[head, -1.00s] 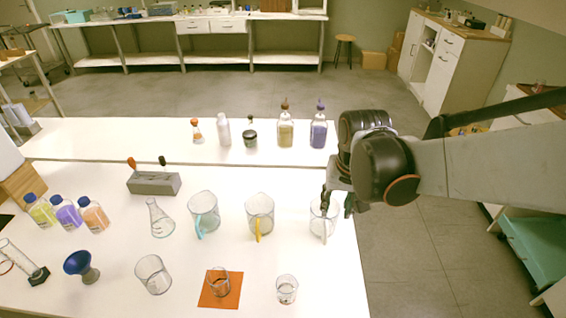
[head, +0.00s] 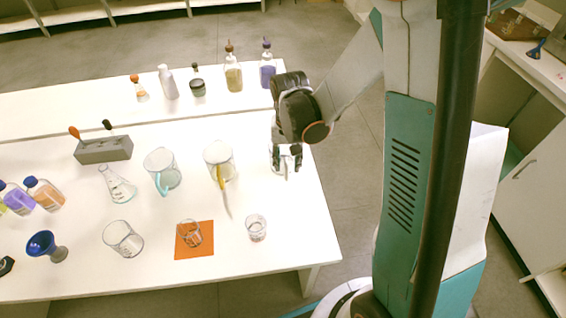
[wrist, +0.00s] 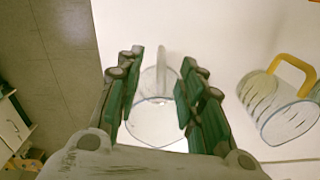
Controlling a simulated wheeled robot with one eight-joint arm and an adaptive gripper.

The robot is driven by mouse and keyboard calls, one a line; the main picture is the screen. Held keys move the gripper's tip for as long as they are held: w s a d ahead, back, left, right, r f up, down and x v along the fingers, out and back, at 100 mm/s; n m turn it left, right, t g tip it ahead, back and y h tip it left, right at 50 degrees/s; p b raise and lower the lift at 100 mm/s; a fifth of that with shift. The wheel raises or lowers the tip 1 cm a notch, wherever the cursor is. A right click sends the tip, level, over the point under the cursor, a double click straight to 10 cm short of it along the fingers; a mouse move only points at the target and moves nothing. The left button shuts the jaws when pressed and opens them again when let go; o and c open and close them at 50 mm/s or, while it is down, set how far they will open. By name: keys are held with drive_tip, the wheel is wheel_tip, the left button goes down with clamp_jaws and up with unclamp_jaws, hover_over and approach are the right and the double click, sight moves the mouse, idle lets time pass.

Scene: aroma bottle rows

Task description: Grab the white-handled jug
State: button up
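The white-handled jug (head: 274,161) is clear glass and stands upright near the right edge of the front table. My gripper (head: 287,156) is right at it in the head view and partly hides it. In the wrist view the jug's round rim (wrist: 155,127) shows low in the middle, with its whitish handle (wrist: 161,63) above. My gripper (wrist: 162,82) is open there, with dark green finger pads on either side of the jug and handle. I cannot tell whether the fingers touch the glass.
The yellow-handled jug (head: 228,171) stands close to the left; it is at the right in the wrist view (wrist: 278,108). The blue-handled jug (head: 160,166) is farther left. A small beaker (head: 256,228) and an orange mat (head: 187,249) lie in front. Bottles (head: 233,76) stand behind.

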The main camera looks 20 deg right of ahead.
sight(286, 179)
drive_tip(key=f+b, duration=0.1)
drive_tip(key=f, duration=0.2)
drive_tip(key=f+b, duration=0.2)
drive_tip(key=f, duration=0.2)
drive_tip(key=shift+s+a+f, duration=0.1)
drive_tip(key=shift+s+a, duration=0.1)
clamp_jaws()
